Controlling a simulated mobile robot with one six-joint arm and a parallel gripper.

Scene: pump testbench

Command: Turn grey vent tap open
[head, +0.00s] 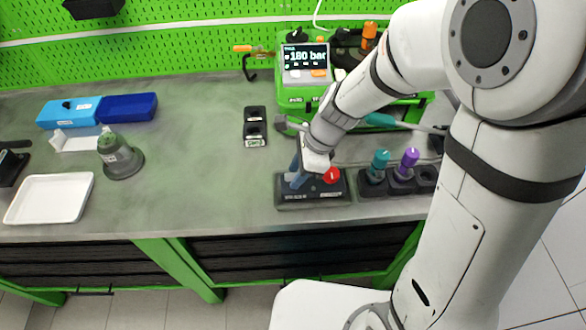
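My gripper (299,176) is low over a black base block (312,200) near the front edge of the bench in the head view. The block has a red knob (331,175) on its right side, just right of my gripper. I cannot clearly make out the grey vent tap; my gripper and wrist cover the left and middle of the block. Blue-grey parts show around the gripper tip, and I cannot tell finger from tap there. Whether the fingers are open or shut, or touch anything, is too small to tell.
Right of the block stands a black holder (398,185) with a teal-topped piece (380,160) and a purple-topped piece (409,158). Behind is a green test unit (292,100) reading 180 bar.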

